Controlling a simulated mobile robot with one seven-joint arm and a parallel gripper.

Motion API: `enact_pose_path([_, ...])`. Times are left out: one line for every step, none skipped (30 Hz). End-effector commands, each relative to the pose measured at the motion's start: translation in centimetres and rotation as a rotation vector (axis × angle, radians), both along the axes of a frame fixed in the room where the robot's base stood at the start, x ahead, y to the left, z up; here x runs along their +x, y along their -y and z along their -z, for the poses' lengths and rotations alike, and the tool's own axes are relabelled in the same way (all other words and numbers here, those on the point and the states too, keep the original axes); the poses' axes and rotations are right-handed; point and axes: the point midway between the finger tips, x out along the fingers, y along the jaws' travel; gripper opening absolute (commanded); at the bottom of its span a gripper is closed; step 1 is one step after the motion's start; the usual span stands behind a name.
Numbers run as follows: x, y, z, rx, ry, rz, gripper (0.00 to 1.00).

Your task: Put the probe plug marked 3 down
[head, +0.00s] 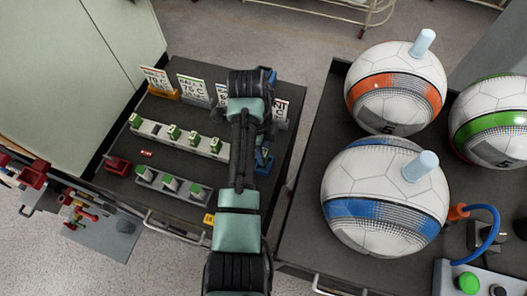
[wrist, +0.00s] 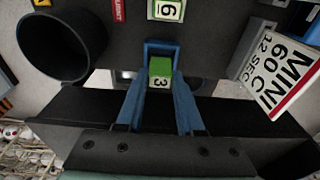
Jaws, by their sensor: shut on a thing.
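The probe plug marked 3 (wrist: 161,75) is a small block with a green top and a white face, seen in the wrist view. My gripper (wrist: 160,88) is shut on it, with a blue finger along each side. A blue edge shows just beyond the plug. I cannot tell whether the plug touches anything below. In the head view my arm covers the middle of the dark table, and the held plug cannot be made out there.
A grey rack (head: 180,137) with several green-topped plugs and a second rack (head: 172,184) stand left of my arm. Upright cards (head: 192,88) line the back. A black cup (wrist: 62,47) and a MINI card (wrist: 280,75) flank the gripper. Balls (head: 385,200) occupy the right table.

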Motion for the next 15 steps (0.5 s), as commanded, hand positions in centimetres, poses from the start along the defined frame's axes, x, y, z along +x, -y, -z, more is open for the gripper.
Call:
enact_pose_path([-0.1,0.0,0.8,0.0,-0.004,0.0,0.0])
enact_pose_path([-0.1,0.0,1.2,0.0,-0.003,0.0,0.0])
enact_pose_path([-0.1,0.0,1.6,0.0,-0.003,0.0,0.0])
enact_pose_path([0.0,0.0,1.8,0.001,-0.002,0.0,0.0])
enact_pose_path([0.0,0.0,2.0,0.0,-0.001,0.001,0.0])
enact_pose_path([0.0,0.0,2.1,0.001,-0.001,0.001,0.0])
enact_pose_path([0.0,0.0,2.1,0.001,0.0,0.001,0.0])
enact_pose_path([0.0,0.0,2.1,0.001,0.0,0.001,0.0])
enact_pose_path([0.0,0.0,2.1,0.001,0.0,0.001,0.0])
enact_pose_path([0.0,0.0,2.1,0.001,0.0,0.001,0.0])
enact_pose_path([0.0,0.0,2.1,0.001,0.0,0.001,0.0])
enact_pose_path([0.0,0.0,2.1,0.001,0.0,0.001,0.0])
enact_pose_path([0.0,0.0,2.2,0.001,0.0,0.001,0.0])
enact_pose_path([0.0,0.0,2.2,0.001,0.0,0.001,0.0])
enact_pose_path([0.0,0.0,2.4,0.001,0.0,0.001,0.0])
